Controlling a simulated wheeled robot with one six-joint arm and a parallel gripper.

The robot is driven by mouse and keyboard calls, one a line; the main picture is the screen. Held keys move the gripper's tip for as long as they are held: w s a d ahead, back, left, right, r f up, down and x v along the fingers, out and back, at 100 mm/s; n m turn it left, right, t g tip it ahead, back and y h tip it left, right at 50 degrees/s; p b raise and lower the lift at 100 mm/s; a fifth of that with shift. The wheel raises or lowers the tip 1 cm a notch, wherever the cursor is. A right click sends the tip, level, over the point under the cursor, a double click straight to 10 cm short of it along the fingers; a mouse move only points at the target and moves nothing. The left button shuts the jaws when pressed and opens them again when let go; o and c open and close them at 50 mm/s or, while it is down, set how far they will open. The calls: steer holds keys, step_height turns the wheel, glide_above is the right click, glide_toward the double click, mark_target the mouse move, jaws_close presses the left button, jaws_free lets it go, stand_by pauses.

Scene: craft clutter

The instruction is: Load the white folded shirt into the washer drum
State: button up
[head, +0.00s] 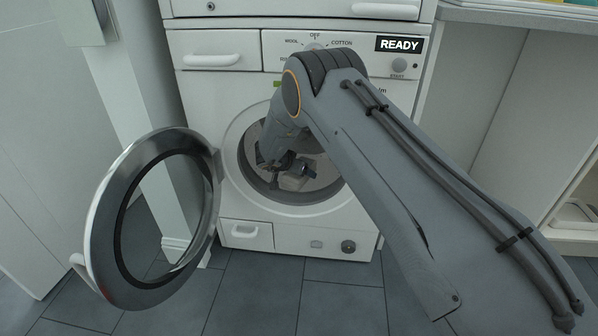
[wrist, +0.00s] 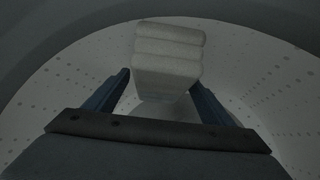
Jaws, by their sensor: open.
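The white folded shirt (wrist: 168,62) is inside the washer drum, between and just beyond my gripper's fingers in the wrist view. It looks pale grey in the dim light. In the head view part of the shirt (head: 291,183) shows beside the fingers. My gripper (head: 287,170) reaches through the door opening into the drum and is open; its two blue fingers also show in the wrist view (wrist: 160,90). The perforated drum wall (wrist: 60,85) surrounds them. I cannot tell whether the shirt touches a finger. The washer (head: 228,115) has its round door (head: 100,240) swung open to the left.
The control panel dial (head: 314,46) points near OFF, and the display (head: 400,45) reads READY. A drawer (head: 215,50) is closed at the upper left. White cabinets (head: 505,110) stand on the right. The tiled floor (head: 290,300) in front is clear.

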steer(key=p+v, duration=0.3)
steer(key=v, duration=0.8)
steer(key=shift+s+r+p, duration=0.15)
steer(key=shift+r+p, duration=0.05)
steer(key=shift+p, duration=0.15)
